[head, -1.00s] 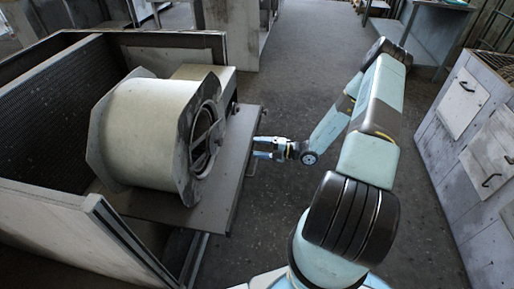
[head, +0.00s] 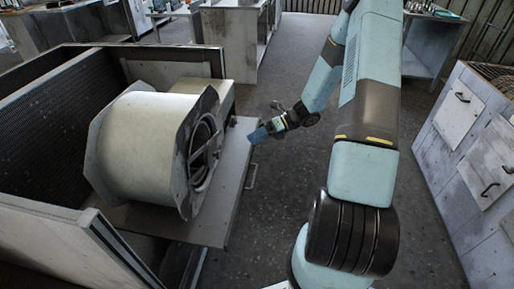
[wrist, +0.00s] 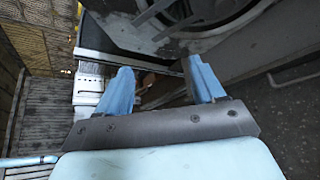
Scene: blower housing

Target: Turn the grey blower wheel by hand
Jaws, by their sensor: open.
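The blower housing (head: 140,135) is a cream drum with grey side plates, lying on a grey shelf on the left in the head view. The grey blower wheel (head: 203,145) shows inside the round opening of its right side plate, partly behind a bracket. In the wrist view, part of the round opening (wrist: 205,10) is at the top, and the wheel inside is hard to make out. My gripper (head: 262,134) is to the right of the opening, apart from it. In the wrist view its two blue fingers (wrist: 160,88) are spread and nothing is between them.
The shelf (head: 222,205) extends under the housing, with a handle (head: 252,176) on its right edge. A dark-walled cabinet (head: 50,125) surrounds the housing on the left. Grey drawers (head: 465,150) stand at the right. The floor between is clear.

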